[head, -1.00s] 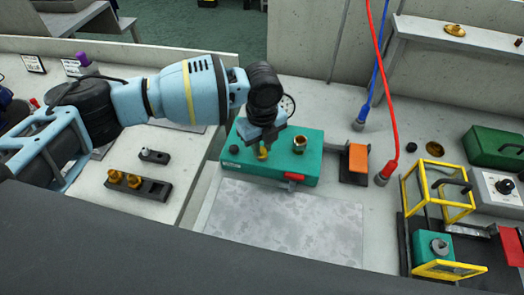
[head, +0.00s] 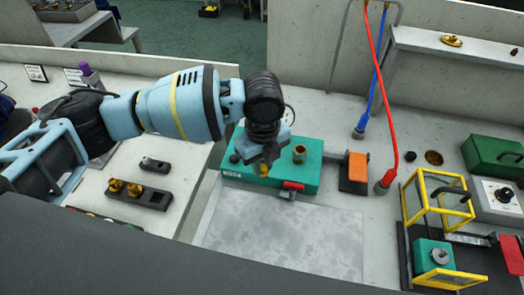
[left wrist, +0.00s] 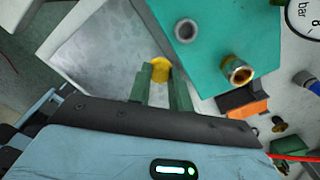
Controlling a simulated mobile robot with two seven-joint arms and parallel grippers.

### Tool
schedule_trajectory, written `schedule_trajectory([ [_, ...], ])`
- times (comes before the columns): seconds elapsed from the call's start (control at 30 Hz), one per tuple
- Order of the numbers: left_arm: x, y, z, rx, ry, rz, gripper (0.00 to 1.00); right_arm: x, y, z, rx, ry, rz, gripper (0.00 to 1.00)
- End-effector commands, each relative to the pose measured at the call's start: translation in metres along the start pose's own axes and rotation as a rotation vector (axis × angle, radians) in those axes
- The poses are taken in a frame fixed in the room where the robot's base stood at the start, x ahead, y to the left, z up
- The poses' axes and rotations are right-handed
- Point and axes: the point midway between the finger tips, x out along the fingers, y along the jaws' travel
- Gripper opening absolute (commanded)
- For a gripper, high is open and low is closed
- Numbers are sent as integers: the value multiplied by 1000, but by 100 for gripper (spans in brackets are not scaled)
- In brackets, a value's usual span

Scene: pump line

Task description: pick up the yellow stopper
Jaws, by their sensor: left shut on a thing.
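The yellow stopper (head: 264,169) is held between the fingertips of my left gripper (head: 263,163), over the front edge of the teal block (head: 308,172). My left gripper is shut on it. In the left wrist view, the stopper's round yellow end (left wrist: 160,68) shows between the two green fingers (left wrist: 161,88), beside the block (left wrist: 215,45). A grey ring (left wrist: 186,30) and a brass fitting (left wrist: 238,72) show on the block's top there. The arm and hand hide part of the block in the head view. My right gripper is not in view.
A grey plate (head: 283,235) lies clear in front of the block. An orange-topped box (head: 357,167) and a red hose (head: 392,130) stand to the right. A yellow frame (head: 437,190) is farther right. A dark rack (head: 152,198) with brass pieces lies at the left.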

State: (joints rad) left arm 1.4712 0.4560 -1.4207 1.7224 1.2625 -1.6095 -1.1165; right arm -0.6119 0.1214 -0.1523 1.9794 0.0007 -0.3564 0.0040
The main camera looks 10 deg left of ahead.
Motion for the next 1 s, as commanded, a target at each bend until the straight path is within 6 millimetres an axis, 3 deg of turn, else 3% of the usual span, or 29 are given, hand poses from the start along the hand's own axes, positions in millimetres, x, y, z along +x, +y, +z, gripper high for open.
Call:
schedule_trajectory([
  [0.2, -6, 26, -41, 3, 0, -2, 0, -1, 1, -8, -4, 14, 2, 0],
  [0.5, -9, 49, -80, 3, 1, -1, 0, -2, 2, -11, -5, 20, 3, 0],
  [0.73, -10, 56, -91, 0, -1, 0, 0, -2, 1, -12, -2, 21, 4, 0],
  [1.0, -11, 54, -88, 2, -3, -1, 0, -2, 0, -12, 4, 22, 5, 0],
])
